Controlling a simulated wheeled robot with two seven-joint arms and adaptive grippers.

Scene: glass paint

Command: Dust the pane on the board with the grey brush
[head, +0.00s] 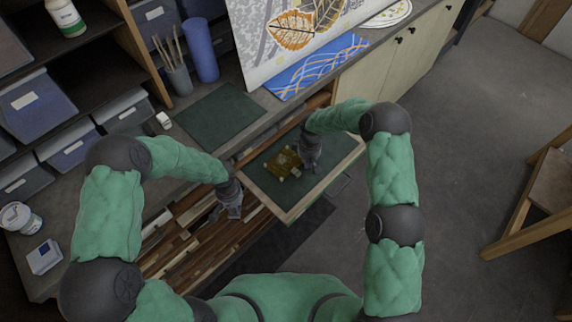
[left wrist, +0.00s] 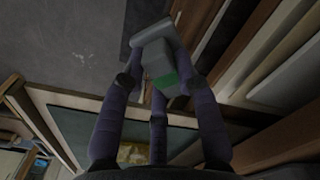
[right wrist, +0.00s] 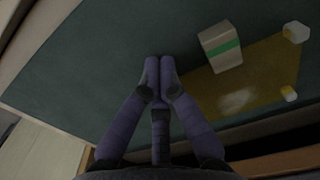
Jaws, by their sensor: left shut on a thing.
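The amber pane (head: 284,165) lies on the green, wood-framed board (head: 312,187). A pale smudge shows on the pane (right wrist: 236,101) in the right wrist view. My left gripper (head: 234,211) is shut on the grey brush (left wrist: 158,62), a grey piece with a green patch, held left of the board and off the pane. My right gripper (head: 308,160) is over the board beside the pane; its fingertips (right wrist: 160,62) are together with nothing seen between them. A pale block with a green band (right wrist: 221,46) is at the pane's edge.
Small whitish pieces (right wrist: 296,31) are at the pane's edge. Wood strips (head: 190,235) lie in a rack below my left gripper. A dark green mat (head: 217,115), a cup of brushes (head: 179,80) and a blue roll (head: 201,50) are on the worktop behind.

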